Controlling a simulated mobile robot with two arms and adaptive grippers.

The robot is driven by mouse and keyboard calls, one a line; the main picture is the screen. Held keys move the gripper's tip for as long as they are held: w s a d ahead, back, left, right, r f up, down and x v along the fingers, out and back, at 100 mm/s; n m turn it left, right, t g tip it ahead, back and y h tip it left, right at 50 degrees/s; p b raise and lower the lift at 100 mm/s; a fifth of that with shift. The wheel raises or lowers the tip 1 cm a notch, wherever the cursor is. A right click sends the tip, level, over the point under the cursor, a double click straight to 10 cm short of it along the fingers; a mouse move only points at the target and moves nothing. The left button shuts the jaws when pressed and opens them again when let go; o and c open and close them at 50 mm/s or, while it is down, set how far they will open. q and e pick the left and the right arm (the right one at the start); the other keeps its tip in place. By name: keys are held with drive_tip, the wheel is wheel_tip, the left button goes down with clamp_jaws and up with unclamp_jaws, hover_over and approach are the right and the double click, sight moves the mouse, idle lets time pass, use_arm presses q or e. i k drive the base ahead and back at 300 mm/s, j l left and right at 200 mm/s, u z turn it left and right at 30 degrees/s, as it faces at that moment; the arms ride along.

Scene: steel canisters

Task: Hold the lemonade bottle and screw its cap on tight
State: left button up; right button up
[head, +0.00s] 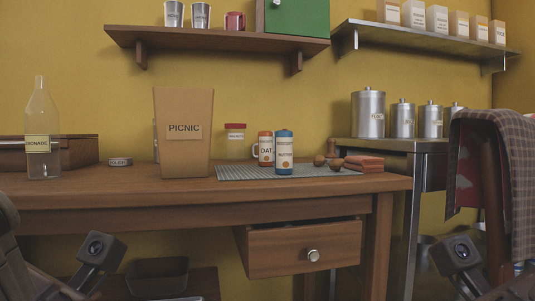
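The lemonade bottle (42,118) is clear glass with a pale yellow label. It stands upright at the left end of the wooden table, and its narrow neck shows no cap. A small, low, round grey piece (120,162) with a label lies on the table to its right; its print is too small to read surely. My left gripper (98,251) shows partly at the lower left, below and in front of the table edge, apart from the bottle. My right gripper (461,251) shows partly at the lower right, far from the bottle. Neither finger gap can be made out.
A wooden box (80,150) sits behind the bottle. A PICNIC box (183,130), red-lidded jar (235,140), orange mug (265,149) and blue can (284,152) stand farther right. A drawer (300,249) juts out below. A cloth-draped chair (490,190) is at right.

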sight(41, 113)
drive_tip(key=u, duration=1.25)
